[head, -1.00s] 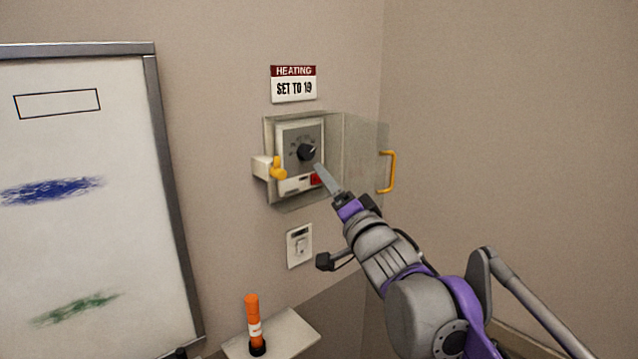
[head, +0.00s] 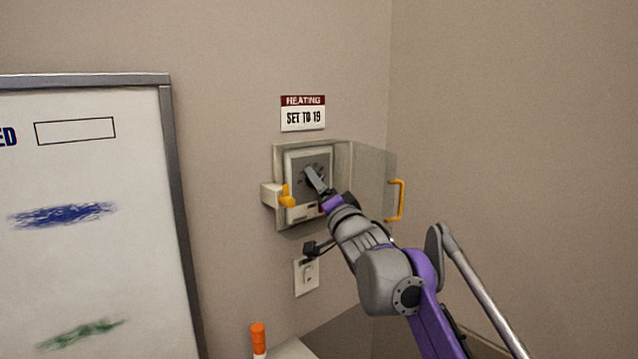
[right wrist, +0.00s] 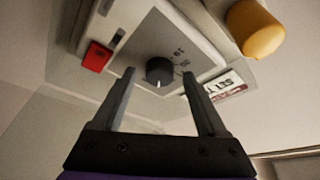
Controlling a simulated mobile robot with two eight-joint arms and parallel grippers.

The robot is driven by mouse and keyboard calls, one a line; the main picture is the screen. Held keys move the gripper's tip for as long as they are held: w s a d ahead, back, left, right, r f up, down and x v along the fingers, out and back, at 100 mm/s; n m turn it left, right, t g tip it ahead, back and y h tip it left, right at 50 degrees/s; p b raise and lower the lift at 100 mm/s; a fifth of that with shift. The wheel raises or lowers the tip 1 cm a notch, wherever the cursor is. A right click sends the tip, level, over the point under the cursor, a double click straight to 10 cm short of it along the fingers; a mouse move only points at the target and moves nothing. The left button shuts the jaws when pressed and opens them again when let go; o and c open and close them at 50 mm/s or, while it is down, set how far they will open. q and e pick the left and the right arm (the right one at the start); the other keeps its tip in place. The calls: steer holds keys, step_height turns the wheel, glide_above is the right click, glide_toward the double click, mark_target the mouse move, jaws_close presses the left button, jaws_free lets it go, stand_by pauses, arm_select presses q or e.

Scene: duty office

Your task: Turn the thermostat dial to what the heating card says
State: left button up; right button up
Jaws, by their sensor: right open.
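The heating card (head: 303,114) on the wall reads "HEATING SET TO 19". Below it the thermostat (head: 296,160) sits in a wall box whose clear door (head: 370,180) stands open to the right. My right gripper (head: 310,174) reaches the thermostat face and hides the dial in the head view. In the right wrist view the black dial (right wrist: 159,71), with a white pointer mark, lies between and just beyond the open fingers of my right gripper (right wrist: 158,88). The fingers look apart from the dial. Most scale numbers are unreadable. My left gripper is not in view.
A yellow latch (head: 287,197) sticks out at the box's left, and the door has a yellow handle (head: 396,201). A red block (right wrist: 97,56) is on the thermostat's lower part. A wall switch (head: 306,277), whiteboard (head: 90,220) and orange tube (head: 258,338) are nearby.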

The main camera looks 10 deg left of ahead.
steer(key=shift+w+a, duration=0.15)
steer(key=shift+w, duration=0.05)
jaws_close()
stand_by(0.4)
steer(key=shift+n, duration=0.4)
steer(key=shift+w+d+n+g+y+p, duration=0.15)
steer(key=shift+n+y+p, duration=0.5)
steer(key=shift+n, duration=0.8)
steer(key=shift+n+g+y+p, duration=0.2)
steer(key=shift+n+y+p, duration=0.35)
steer(key=shift+n, duration=0.85)
steer(key=shift+w+d+n+g+y+p, duration=0.15)
steer(key=shift+n+y+p, duration=0.5)
steer(key=shift+n, duration=0.8)
steer(key=shift+s+a, duration=0.1)
